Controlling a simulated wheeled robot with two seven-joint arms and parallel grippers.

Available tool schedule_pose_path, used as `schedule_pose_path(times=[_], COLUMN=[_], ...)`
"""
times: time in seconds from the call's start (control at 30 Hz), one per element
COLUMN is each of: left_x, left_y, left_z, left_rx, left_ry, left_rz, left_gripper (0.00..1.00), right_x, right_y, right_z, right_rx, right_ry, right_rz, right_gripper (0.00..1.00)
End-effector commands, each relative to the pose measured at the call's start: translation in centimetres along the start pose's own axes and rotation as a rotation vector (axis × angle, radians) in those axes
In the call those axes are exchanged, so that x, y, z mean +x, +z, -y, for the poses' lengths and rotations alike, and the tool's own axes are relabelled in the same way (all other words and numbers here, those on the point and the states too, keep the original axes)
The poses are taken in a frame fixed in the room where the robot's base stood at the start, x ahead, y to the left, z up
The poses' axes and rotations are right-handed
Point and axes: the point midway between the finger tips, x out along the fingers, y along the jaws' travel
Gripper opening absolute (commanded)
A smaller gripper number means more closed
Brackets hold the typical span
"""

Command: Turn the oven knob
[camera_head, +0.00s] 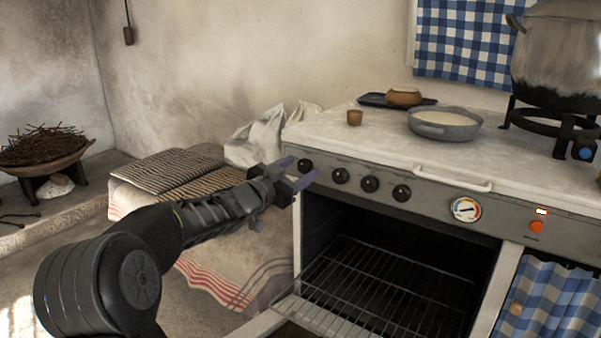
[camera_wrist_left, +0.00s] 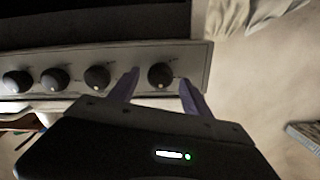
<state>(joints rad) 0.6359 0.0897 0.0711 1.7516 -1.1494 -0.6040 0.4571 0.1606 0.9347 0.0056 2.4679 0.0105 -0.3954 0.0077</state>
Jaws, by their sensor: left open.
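The oven (camera_head: 293,222) has a grey front panel with a row of several black knobs, and its door hangs open below. The leftmost knob (camera_head: 305,165) is right by my left gripper (camera_head: 296,172), whose purple fingers are open. In the left wrist view the same end knob (camera_wrist_left: 161,75) lies between and just beyond the two fingertips (camera_wrist_left: 160,82). I cannot tell whether the fingers touch it. The other knobs, such as the second one (camera_head: 340,175), stand clear of the gripper. My right gripper is not in view.
A dial gauge (camera_head: 466,209), a red button (camera_head: 536,227) and a white towel bar (camera_head: 452,178) are on the oven front. Folded striped cloths (camera_head: 168,168) lie left of the oven.

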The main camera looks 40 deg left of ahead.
Motion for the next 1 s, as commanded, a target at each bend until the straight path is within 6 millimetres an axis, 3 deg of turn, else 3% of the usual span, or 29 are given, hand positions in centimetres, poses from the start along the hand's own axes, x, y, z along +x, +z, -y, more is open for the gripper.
schedule_pose_path(times=[0.13, 0.4, 1.0], left_x=[1.02, 1.1, 1.08], left_y=[0.03, -0.04, -0.02], left_z=[-0.04, -0.02, -0.02], left_rx=[0.0, 0.0, 0.0], left_ry=[0.0, 0.0, 0.0], left_rz=[0.0, 0.0, 0.0], left_gripper=[0.57, 0.56, 0.07], right_x=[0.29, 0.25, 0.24], right_y=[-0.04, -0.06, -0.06], right_z=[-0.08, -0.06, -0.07], right_rx=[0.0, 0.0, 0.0], right_ry=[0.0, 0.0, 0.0], right_rz=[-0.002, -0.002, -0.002], right_gripper=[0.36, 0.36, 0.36])
